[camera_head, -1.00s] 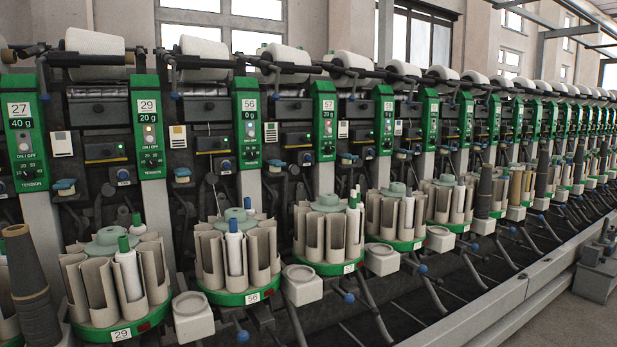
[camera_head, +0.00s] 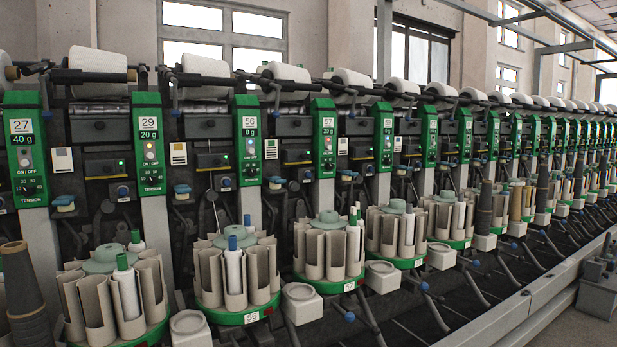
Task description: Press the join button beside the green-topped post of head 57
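The green post of head 57 (camera_head: 323,140) stands near the middle of the view, with a white 57 label, a 20 g display and a small lit button over the ON/OFF marking. A dark box with a small yellow light (camera_head: 297,156) sits left of this post, and a blue knob (camera_head: 307,174) is just below it. A similar dark box (camera_head: 361,153) sits to its right. The controls are small, and I cannot tell which is the join button. Neither of my grippers shows in this view.
Neighbouring green posts 56 (camera_head: 249,140) and 29 (camera_head: 149,143) stand to the left. Bobbin carousels (camera_head: 327,245) and grey box-shaped stands (camera_head: 301,301) jut out in front below. White yarn cones (camera_head: 285,76) lie along the top. A rail (camera_head: 545,291) runs along the floor at right.

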